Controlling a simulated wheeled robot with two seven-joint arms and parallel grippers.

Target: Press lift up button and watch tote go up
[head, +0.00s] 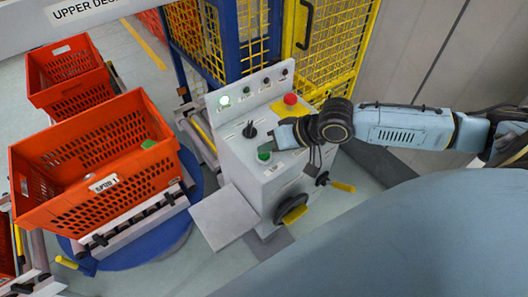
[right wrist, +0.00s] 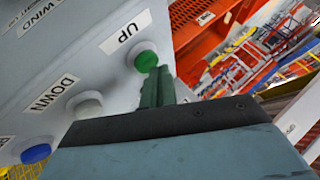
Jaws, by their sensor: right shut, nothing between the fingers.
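The grey control box (head: 240,165) stands in the middle of the head view. Its green button (head: 265,153) is on the front edge of the top; in the right wrist view the green button (right wrist: 147,60) sits beside a label reading UP (right wrist: 126,32). My right gripper (head: 272,147) comes in from the right over the box; its shut, empty fingers (right wrist: 155,78) point at the green button, tips right at its edge. I cannot tell if they touch it. An orange tote (head: 60,203) sits on a roller stand at the left. My left gripper is not in view.
A white button (right wrist: 88,104) by the DOWN label and a blue button (right wrist: 35,153) lie beside the green one. A red stop knob (head: 290,99) and black joystick (head: 249,130) stand up from the box. A second orange tote (head: 75,95) and yellow fencing (head: 335,50) are behind.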

